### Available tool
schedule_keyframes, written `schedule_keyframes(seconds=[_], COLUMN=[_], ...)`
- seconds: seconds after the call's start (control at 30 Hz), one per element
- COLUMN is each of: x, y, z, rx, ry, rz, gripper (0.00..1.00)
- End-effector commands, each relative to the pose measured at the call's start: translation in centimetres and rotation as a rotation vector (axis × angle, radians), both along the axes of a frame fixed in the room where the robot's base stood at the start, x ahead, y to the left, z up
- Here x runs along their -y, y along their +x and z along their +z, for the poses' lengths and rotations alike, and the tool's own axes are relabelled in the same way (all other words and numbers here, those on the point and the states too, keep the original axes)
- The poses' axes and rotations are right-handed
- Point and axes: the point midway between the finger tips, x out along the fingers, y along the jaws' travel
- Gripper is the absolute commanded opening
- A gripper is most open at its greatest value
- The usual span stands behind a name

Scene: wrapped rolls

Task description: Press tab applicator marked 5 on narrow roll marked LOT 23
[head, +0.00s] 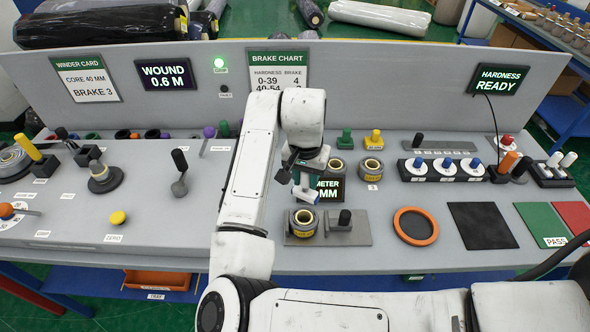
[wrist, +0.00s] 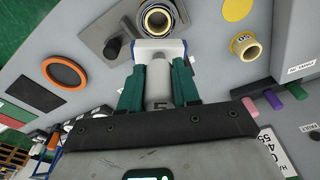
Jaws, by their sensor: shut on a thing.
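My gripper (wrist: 158,85) is shut on a pale grey tab applicator (wrist: 158,77) with a dark 5 on its body and a wide white, blue-edged head. The applicator (head: 308,196) also shows in the head view, below my gripper (head: 306,180).
An orange-rimmed disc (head: 415,226) and black mat (head: 482,226) lie to the right. The hardness screen (head: 498,80) reads READY.

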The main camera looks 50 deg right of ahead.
Motion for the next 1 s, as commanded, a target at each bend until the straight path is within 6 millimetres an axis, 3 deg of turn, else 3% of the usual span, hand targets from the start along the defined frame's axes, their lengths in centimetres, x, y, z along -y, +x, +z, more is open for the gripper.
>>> schedule_keyframes(seconds=[0.47, 1.0], x=[-0.1, -0.2], y=[-0.1, -0.1], z=[-0.4, -5.7], rx=[-0.001, -0.002], ry=[0.002, 0.003], rz=[-0.005, -0.002], gripper=[0.0, 0.0])
